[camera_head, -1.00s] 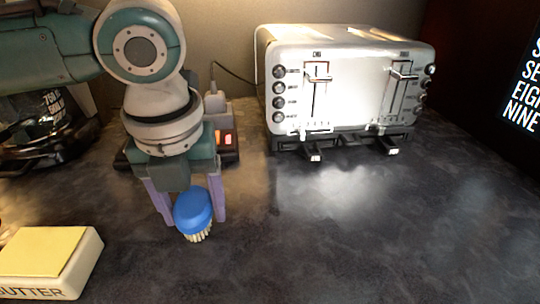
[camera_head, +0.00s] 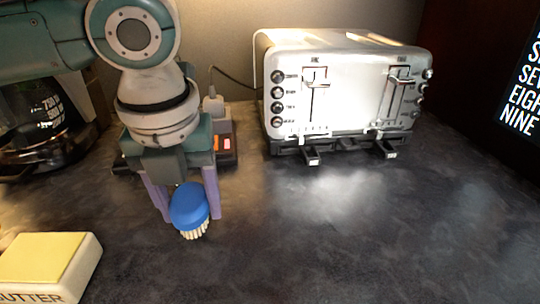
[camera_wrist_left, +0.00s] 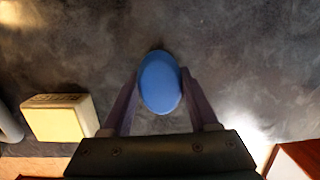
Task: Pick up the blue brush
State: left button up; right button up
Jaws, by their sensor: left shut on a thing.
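The blue brush (camera_head: 189,206) has a rounded blue top and pale bristles that point down. It is between the two purple fingers of my left gripper (camera_head: 188,208), which is shut on it. In the left wrist view the blue top of the brush (camera_wrist_left: 160,82) shows as an oval, with a finger of the left gripper (camera_wrist_left: 158,92) on each side. Whether the bristles touch the counter I cannot tell. My right gripper is not in view.
A butter box (camera_head: 45,265) lies at the front left. A glass coffee pot (camera_head: 40,125) is at the far left. The counter (camera_head: 380,240) at front right is clear.

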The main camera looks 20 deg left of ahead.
aim_at(188, 196)
pick_arm(q)
notch_tip(188, 196, up, 18)
jog(key=p, duration=0.2)
jog(key=shift+r, duration=0.2)
jog(key=o, duration=0.8)
jog(key=c, duration=0.6)
